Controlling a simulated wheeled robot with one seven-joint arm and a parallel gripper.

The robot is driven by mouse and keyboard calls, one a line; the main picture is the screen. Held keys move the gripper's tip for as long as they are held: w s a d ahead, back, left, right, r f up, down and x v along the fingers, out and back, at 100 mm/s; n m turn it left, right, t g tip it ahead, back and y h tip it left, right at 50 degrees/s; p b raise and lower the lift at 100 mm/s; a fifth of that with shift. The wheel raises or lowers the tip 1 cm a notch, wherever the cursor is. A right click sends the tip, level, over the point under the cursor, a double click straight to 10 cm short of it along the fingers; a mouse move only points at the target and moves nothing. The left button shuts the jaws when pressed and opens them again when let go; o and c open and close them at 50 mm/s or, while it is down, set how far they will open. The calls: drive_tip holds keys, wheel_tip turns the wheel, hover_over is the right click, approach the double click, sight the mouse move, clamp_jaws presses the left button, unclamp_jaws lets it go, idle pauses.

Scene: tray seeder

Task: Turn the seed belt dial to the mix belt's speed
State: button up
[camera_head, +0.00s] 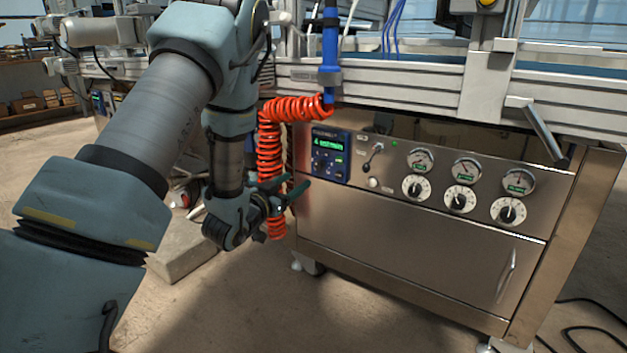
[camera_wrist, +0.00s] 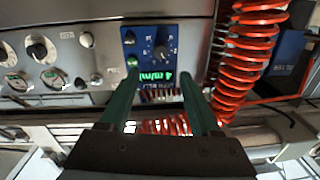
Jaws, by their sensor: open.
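A steel front panel (camera_head: 400,225) carries three round dials in a row: left (camera_head: 411,187), middle (camera_head: 460,199) and right (camera_head: 508,211). A gauge with a green label sits above each. I cannot read their labels, so I cannot tell which is the seed belt dial. A blue control box (camera_head: 345,170) with a lit green display (camera_head: 328,143) is at the panel's left end. In the upside-down wrist view the box has a dark knob (camera_wrist: 161,52) and its display (camera_wrist: 156,79) shows between my fingers. My gripper (camera_head: 290,190) is open and empty, left of the box.
A coiled red hose (camera_head: 270,145) hangs right beside my gripper and the box. A toggle lever (camera_head: 373,155), a green lamp (camera_head: 394,143) and a pale button (camera_head: 373,182) sit between box and dials. A metal conveyor frame (camera_head: 420,95) overhangs the panel. Floor in front is open.

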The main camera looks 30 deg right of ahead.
sight(317, 166)
drive_tip(key=b+x, duration=0.2)
drive_tip(key=x, duration=0.8)
clamp_jaws()
idle(0.4)
